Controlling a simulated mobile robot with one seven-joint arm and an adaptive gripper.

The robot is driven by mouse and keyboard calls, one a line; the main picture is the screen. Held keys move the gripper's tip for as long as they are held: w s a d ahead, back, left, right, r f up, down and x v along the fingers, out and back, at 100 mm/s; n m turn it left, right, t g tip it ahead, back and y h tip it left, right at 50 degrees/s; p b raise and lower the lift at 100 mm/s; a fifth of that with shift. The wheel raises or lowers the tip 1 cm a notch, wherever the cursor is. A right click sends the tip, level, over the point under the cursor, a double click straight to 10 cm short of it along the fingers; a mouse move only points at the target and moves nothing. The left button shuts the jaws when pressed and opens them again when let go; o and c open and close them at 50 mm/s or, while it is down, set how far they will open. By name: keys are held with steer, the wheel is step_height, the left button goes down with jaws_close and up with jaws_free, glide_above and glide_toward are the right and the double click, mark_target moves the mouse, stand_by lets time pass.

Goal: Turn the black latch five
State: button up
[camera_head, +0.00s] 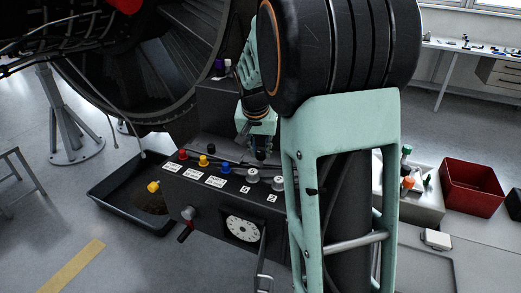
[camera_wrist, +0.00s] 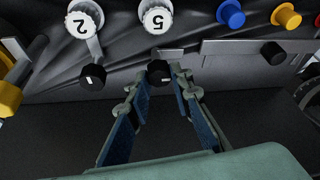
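The black latch five (camera_wrist: 160,73) is a dark knob on a short arm beside the white cap marked 5 (camera_wrist: 157,20) in the wrist view. My gripper (camera_wrist: 160,80) is open, with one blue-padded finger on each side of this knob. The fingertips are level with the knob, and I cannot tell whether they touch it. In the head view my arm comes down over the back of the black panel box (camera_head: 205,190), near the white cap five (camera_head: 253,176). The fingers and latch are mostly hidden or too small there.
A white cap marked 2 (camera_wrist: 82,25) with its own black knob (camera_wrist: 92,77) lies left in the wrist view. A blue cap (camera_wrist: 231,13), a yellow cap (camera_wrist: 286,17) and another black knob (camera_wrist: 273,52) lie right. A red bin (camera_head: 472,187) stands right in the head view.

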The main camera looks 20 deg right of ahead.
jaws_close()
steer(key=shift+n, duration=0.3)
steer(key=n, duration=0.1)
steer(key=n+y, duration=0.1)
steer(key=n, duration=0.1)
steer(key=n+b, duration=0.1)
steer(key=shift+d+n+t+y, duration=0.25)
steer(key=shift+n+t+y, duration=0.05)
steer(key=shift+y, duration=0.1)
steer(key=n+y+b, duration=0.1)
steer(key=n, duration=0.3)
steer(key=shift+y+b, duration=0.35)
steer(key=shift+y, duration=0.05)
steer(key=n+g+y, duration=0.1)
steer(key=n, duration=0.3)
steer(key=shift+d, duration=0.1)
steer(key=shift+w+n+g+y+p, duration=0.1)
steer(key=shift+n+g+y+p, duration=0.4)
steer(key=shift+n, duration=1.8)
